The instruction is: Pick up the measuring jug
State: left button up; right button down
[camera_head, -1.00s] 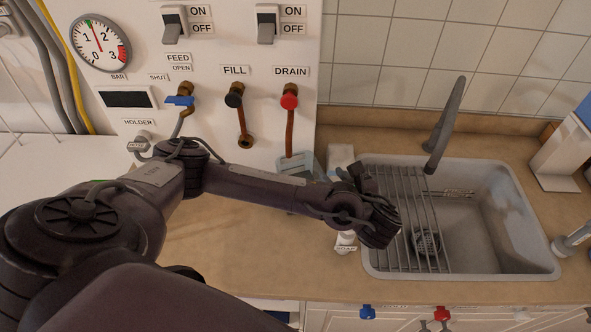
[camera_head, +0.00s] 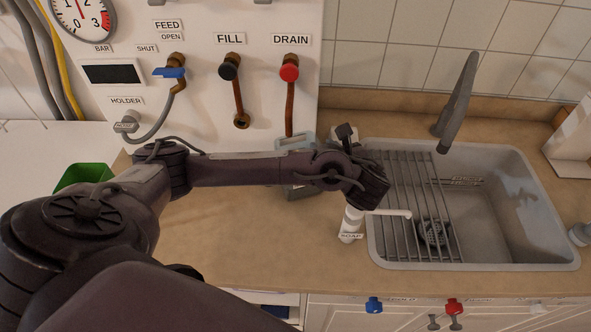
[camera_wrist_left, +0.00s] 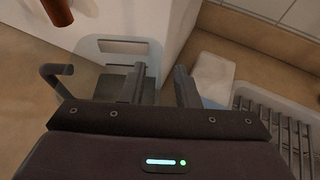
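A pale blue, see-through vessel, which looks like the measuring jug, stands on the counter below the drain pipe. In the left wrist view the vessel (camera_wrist_left: 88,50) has a squarish rim. In the head view only its top (camera_head: 299,147) shows clearly above my left forearm, which hides much of it. My left gripper (camera_wrist_left: 160,85) is open and empty. Its left finger overlaps the vessel's right part in the wrist view; the right finger is just right of it. I cannot tell whether they touch. In the head view the left gripper (camera_head: 345,136) is partly hidden. My right gripper is out of view.
A white block (camera_wrist_left: 212,72) stands right of the fingers. A soap bottle (camera_head: 350,226) stands by the sink (camera_head: 500,262), which has a wire rack (camera_head: 400,175). The wall panel holds valves and copper pipes. A green container (camera_head: 82,178) is at left. The front counter is clear.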

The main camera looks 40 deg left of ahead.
pick_arm(q)
grip_shut()
dwell(1.4)
